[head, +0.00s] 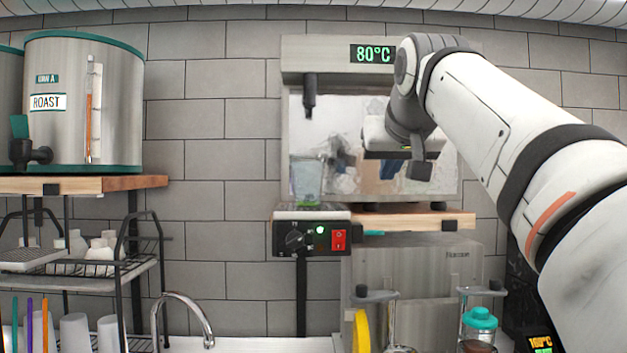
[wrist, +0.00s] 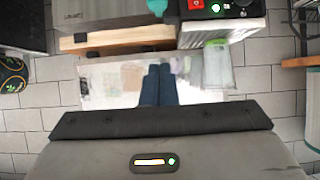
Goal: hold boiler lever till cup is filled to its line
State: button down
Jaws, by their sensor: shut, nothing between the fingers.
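The boiler (head: 310,58) is a steel machine with a green 80°C display. Its dark spout (head: 309,92) hangs above a clear cup (head: 305,182) with green near its base. The cup also shows in the wrist view (wrist: 217,66), where the scene appears upside down. Its fill line and liquid level are too small to tell. My gripper (head: 420,170) is in front of the boiler's right side, well right of the cup. In the wrist view its dark fingers (wrist: 158,72) are together and empty. The boiler lever cannot be made out; my arm covers part of the boiler.
A control box (head: 312,238) with a knob and red switch is below the cup. A wooden shelf (head: 425,221) is below my gripper. The roast dispenser (head: 82,105) and a drying rack (head: 80,262) stand left. A teal-lidded jar (head: 480,325) is lower right.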

jog(key=shift+r, duration=0.1)
jog(key=w+r+g+p, duration=0.1)
jog(key=g+p, duration=0.1)
jog(key=p, duration=0.4)
jog(key=w+r+g+p, duration=0.2)
jog(key=p, duration=0.4)
jog(key=shift+g+p, duration=0.3)
